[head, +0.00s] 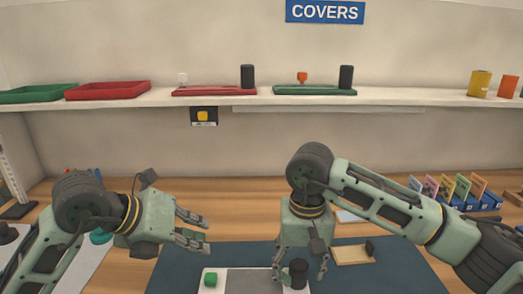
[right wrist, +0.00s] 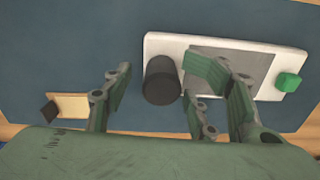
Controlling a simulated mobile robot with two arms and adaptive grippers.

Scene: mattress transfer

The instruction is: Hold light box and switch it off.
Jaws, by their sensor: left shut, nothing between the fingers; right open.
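A flat white box with a grey top panel, which looks like the light box (head: 219,289), lies on the dark mat at the bottom of the head view. In the right wrist view, the light box (right wrist: 155,45) shows a green block (right wrist: 288,82) at one end and a black cylinder (right wrist: 162,80) at the other. My right gripper (head: 300,277) points down, open, with fingers on either side of the black cylinder; I cannot tell whether they touch it. My left gripper (head: 207,232) is shut and empty, left of the right gripper and above the mat.
A small wooden tray with a dark block (head: 352,254) lies on the mat (head: 400,265) to the right. Coloured cards in blue holders (head: 450,190) stand at the back right. A shelf (head: 420,98) with trays and cylinders spans the wall.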

